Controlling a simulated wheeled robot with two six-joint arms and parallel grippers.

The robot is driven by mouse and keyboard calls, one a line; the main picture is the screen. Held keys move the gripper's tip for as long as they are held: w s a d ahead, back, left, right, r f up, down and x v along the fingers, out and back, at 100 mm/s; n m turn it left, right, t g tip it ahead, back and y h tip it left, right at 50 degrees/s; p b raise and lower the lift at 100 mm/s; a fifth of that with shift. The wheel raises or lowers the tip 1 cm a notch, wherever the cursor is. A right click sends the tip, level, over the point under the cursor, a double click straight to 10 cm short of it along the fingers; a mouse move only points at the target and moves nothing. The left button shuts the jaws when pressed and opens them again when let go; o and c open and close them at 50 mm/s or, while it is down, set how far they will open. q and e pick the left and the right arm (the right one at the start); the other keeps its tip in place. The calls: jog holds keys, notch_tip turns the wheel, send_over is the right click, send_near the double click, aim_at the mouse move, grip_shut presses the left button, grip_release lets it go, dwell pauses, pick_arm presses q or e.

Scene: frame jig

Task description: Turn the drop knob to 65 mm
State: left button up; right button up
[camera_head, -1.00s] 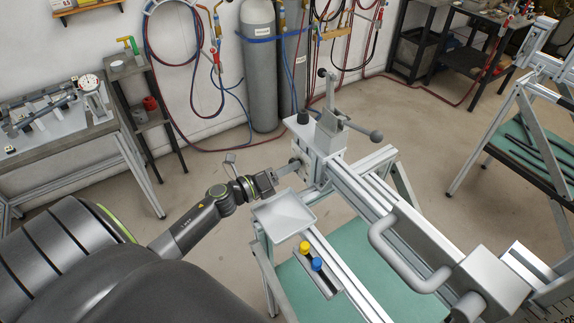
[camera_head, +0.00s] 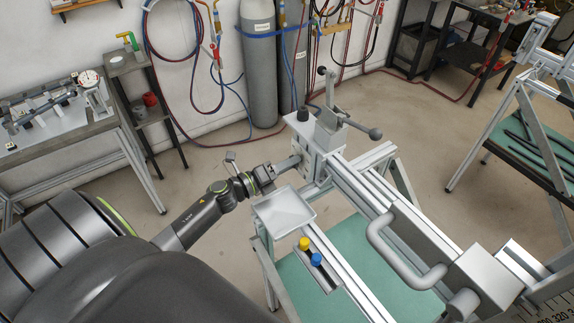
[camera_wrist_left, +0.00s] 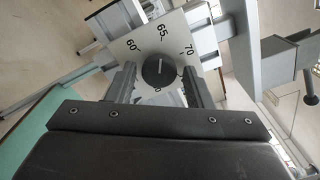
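The drop knob (camera_wrist_left: 158,71) is a round black knob with a white line, on a light dial plate (camera_wrist_left: 127,47) marked 60, 65 and 70. Its line points up, roughly toward 65; I cannot read it exactly. A partly hidden mark shows below the knob. My left gripper (camera_wrist_left: 159,84) is open, with one finger on each side of the knob and a narrow gap apparent at each side. In the head view the left gripper (camera_head: 288,164) is at the side of the grey end block (camera_head: 300,128), and the knob is hidden there. My right gripper is not in view.
A lever with a ball end (camera_head: 375,134) stands on the end block. A long rail (camera_head: 362,184) runs right. Gas cylinders (camera_head: 259,70) stand by the wall.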

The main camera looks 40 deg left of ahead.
pick_arm(q)
jog(key=shift+o, duration=0.7)
jog(key=b+v, duration=0.4)
jog(key=v, duration=1.3)
jog(key=shift+s+a+b, duration=0.2)
jog(key=shift+s+b, duration=0.05)
jog(key=shift+b, duration=0.05)
jog(key=shift+f, duration=0.15)
